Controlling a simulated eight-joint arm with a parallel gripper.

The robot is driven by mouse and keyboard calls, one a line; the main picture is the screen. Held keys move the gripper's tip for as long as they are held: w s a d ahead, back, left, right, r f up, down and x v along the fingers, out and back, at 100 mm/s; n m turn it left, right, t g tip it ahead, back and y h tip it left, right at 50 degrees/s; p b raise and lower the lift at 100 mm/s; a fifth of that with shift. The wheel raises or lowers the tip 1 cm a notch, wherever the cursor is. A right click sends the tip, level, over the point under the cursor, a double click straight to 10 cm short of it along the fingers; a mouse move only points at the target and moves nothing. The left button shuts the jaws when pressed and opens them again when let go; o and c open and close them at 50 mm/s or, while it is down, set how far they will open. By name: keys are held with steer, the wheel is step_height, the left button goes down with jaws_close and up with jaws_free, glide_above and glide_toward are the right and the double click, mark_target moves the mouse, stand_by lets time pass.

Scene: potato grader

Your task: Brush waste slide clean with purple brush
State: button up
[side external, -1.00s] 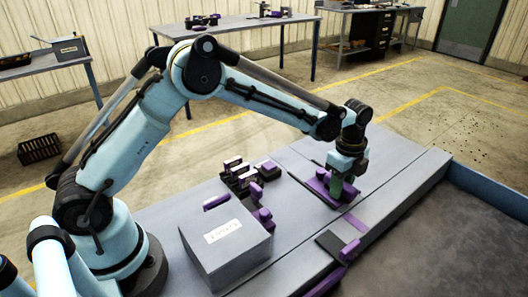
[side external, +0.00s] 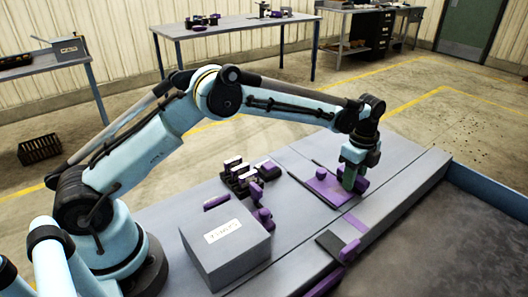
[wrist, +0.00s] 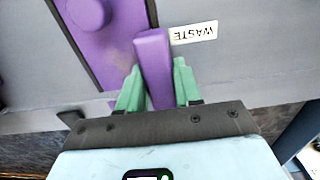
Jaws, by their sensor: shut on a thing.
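My gripper (side external: 349,181) has green fingers and is low over the purple waste slide (side external: 326,190) on the grey bench. In the wrist view the gripper (wrist: 158,88) is shut on a purple block-like handle, which I take to be the purple brush (wrist: 153,58). The waste slide (wrist: 118,42) lies beneath and to the left of it, a purple strip with dark edges. A white label reading WASTE (wrist: 195,32) is beside the strip. The brush's lower end and any bristles are hidden, so contact with the slide cannot be told.
A round purple knob (wrist: 88,12) stands on the slide. A grey labelled box (side external: 225,245) and several black and purple parts (side external: 245,180) sit left of the slide. A long raised grey edge (side external: 400,205) and a trough (side external: 450,240) lie to the right.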

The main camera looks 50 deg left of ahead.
mark_target(329, 202)
steer(key=shift+s, duration=4.3)
steer(key=shift+w, duration=0.1)
steer(key=shift+w, duration=4.2)
steer(key=shift+s, duration=0.1)
steer(key=shift+s, duration=4.25)
steer(key=shift+w, duration=4.3)
